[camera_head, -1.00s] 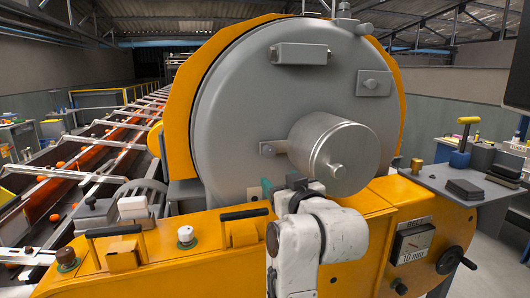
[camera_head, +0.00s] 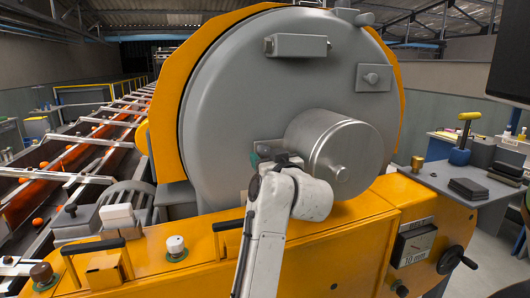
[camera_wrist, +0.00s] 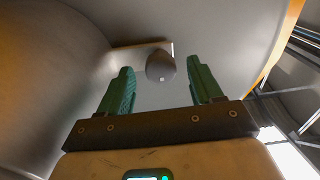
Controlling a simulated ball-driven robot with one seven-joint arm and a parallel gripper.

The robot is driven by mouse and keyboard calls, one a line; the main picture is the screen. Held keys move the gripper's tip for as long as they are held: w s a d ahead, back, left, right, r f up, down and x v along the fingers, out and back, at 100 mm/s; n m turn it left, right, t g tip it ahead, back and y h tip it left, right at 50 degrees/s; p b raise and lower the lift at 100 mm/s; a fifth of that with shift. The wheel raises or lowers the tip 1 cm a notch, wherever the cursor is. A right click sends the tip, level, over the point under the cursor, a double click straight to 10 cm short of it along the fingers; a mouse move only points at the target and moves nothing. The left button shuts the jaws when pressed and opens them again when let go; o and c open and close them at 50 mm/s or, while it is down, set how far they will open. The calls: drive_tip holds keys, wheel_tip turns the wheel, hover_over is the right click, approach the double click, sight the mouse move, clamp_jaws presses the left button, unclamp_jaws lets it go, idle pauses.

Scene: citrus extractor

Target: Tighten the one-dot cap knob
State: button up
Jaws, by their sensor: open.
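The one-dot cap knob (camera_wrist: 161,66) is a dark rounded knob with one small white dot, in the wrist view. It stands in front of a metal plate beside the big cylinder. My gripper (camera_wrist: 160,74) is open, with its two green fingers apart, one to each side of the knob in the picture. I see no contact. In the head view my gripper (camera_head: 256,160) is by the bracket plate (camera_head: 269,146) at the cylinder's left, mostly behind my white arm. The knob is hidden there.
The large grey drum lid (camera_head: 225,110) fills the background, and the cylinder (camera_head: 325,145) juts out close to the right of my gripper. The orange deck (camera_head: 345,250) below carries a white knob (camera_head: 175,245) and a brown knob (camera_head: 41,272). A handwheel (camera_head: 456,259) is at right.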

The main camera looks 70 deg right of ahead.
drive_tip(key=shift+x, duration=1.45)
drive_tip(key=c, duration=1)
drive_tip(key=shift+m, duration=0.3)
